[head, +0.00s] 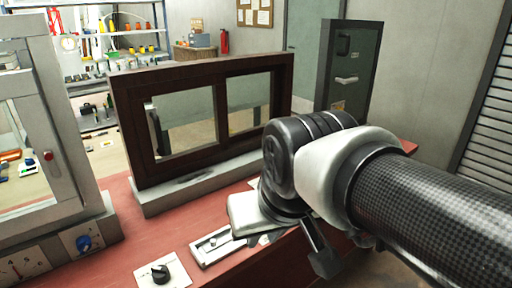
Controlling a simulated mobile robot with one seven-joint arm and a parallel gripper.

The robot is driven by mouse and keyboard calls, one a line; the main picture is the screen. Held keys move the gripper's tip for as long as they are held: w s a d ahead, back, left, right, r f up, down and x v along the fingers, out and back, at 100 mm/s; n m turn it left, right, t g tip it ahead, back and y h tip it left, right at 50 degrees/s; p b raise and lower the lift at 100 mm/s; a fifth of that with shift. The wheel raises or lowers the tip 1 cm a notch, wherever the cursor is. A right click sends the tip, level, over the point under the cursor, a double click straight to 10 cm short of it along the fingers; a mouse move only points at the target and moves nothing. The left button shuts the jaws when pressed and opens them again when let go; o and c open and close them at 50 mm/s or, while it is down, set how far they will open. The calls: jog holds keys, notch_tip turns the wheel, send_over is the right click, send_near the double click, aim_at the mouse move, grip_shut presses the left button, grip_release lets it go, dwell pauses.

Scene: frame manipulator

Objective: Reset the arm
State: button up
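My arm reaches in from the right edge, with a dark patterned link and a white and black wrist joint. My gripper (318,256) is at the lower middle, just above the red table's front edge. A dark finger-like part points down there; the fingertips are not clear, so I cannot tell whether it is open or shut. I see nothing held in it. The wrist hides part of the table and the right end of the brown window frame's base.
A brown sliding-window frame (128,122) stands on the red table (112,262). A white framed cabinet (75,150) is at left, and a dark panel with a handle (350,56) at back right. A black knob (160,273) and a small slide latch (212,244) lie near the wrist.

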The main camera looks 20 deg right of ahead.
jog(key=shift+s+f, duration=0.1)
jog(key=shift+s, duration=0.15)
notch_tip(320, 180, up, 12)
jog(key=p, duration=1.2)
